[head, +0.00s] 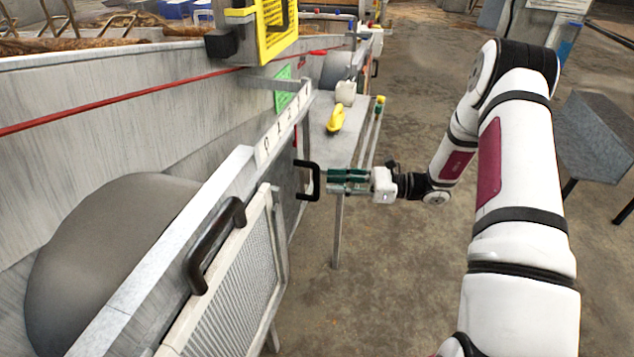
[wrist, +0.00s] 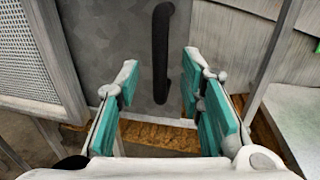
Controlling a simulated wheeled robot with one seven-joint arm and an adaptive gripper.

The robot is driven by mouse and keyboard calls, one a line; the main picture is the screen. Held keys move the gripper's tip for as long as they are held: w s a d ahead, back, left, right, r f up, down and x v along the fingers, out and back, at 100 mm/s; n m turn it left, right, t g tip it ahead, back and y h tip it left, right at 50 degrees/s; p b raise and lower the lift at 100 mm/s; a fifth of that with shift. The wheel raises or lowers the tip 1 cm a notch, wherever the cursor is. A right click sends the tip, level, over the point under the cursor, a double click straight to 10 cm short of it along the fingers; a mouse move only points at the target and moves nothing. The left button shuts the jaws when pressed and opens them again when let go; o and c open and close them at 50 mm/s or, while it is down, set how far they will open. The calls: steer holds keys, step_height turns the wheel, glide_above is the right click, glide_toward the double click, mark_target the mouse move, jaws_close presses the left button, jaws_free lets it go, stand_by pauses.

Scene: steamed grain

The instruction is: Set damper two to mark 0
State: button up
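A dark grey damper plate (head: 287,177) stands in the side wall and carries a black bar handle (head: 313,181). The same plate (wrist: 130,50) and upright handle (wrist: 161,55) fill the top middle of the wrist view. A pale strip with small marks (head: 279,137) runs along the rail above; I cannot read the marks surely. My gripper (head: 330,181) is at the handle's right side. In the wrist view my gripper (wrist: 163,80) is open, with teal pads on either side of the handle and no clear contact. Which damper is number two is not readable.
A nearer mesh-covered panel (head: 238,300) has its own black handle (head: 213,245). A metal table (head: 350,128) behind my gripper holds a yellow object (head: 336,118) and a pale one (head: 345,92). A grey trough (head: 597,135) stands right. The floor between is clear.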

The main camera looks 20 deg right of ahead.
mark_target(317, 197)
steer(key=shift+x, duration=2.55)
jaws_close()
